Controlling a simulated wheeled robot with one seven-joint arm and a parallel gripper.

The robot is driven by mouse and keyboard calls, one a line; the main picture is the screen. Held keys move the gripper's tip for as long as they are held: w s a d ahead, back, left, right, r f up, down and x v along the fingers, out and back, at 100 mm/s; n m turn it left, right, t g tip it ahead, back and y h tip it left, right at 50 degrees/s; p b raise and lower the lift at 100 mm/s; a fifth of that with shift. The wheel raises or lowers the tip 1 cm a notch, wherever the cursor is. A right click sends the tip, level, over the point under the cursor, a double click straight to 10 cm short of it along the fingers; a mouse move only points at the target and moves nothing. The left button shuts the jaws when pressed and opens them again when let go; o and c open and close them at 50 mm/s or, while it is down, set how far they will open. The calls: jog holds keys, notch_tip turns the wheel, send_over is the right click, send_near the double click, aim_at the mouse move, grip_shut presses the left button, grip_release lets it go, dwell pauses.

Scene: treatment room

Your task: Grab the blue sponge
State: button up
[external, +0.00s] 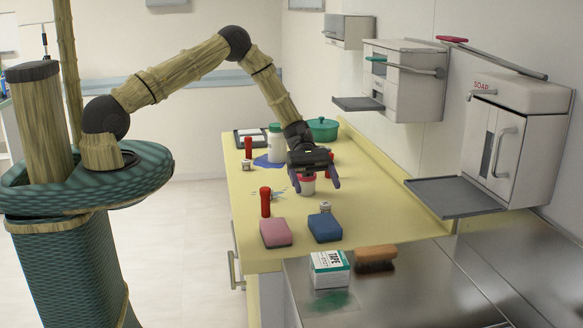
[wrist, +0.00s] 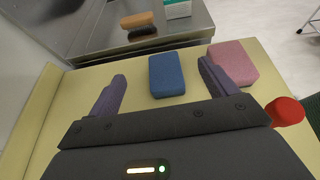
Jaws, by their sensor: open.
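The blue sponge (external: 324,228) lies flat on the yellow counter (external: 262,195), near its front edge. In the wrist view the blue sponge (wrist: 167,75) shows ahead of my gripper (wrist: 160,82), between the lines of its two purple fingers and nearer the right one. My gripper (external: 313,183) is open and empty. It hangs above the counter behind the sponge, apart from it. A pink sponge (external: 275,233) lies just left of the blue one; in the wrist view it (wrist: 233,62) is to the right, beside the right finger.
A red cylinder (external: 265,202) stands behind the pink sponge. A small jar (external: 325,207) stands just behind the blue sponge. A tape box (external: 329,269) and a brown brush (external: 375,257) are on the metal surface in front. Wall dispensers (external: 510,140) with trays flank the right side.

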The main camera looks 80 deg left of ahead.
aim_at(323, 219)
jog(key=shift+f+p, duration=0.45)
jog(key=shift+f, duration=1.6)
jog(key=shift+f, duration=0.25)
jog(key=p+x, duration=0.2)
jog(key=x, duration=0.2)
jog(key=shift+d+f, duration=0.15)
jog(key=shift+d, duration=0.1)
jog(key=shift+d+f, duration=0.2)
jog(key=shift+d, duration=0.05)
jog(key=c, duration=1.1)
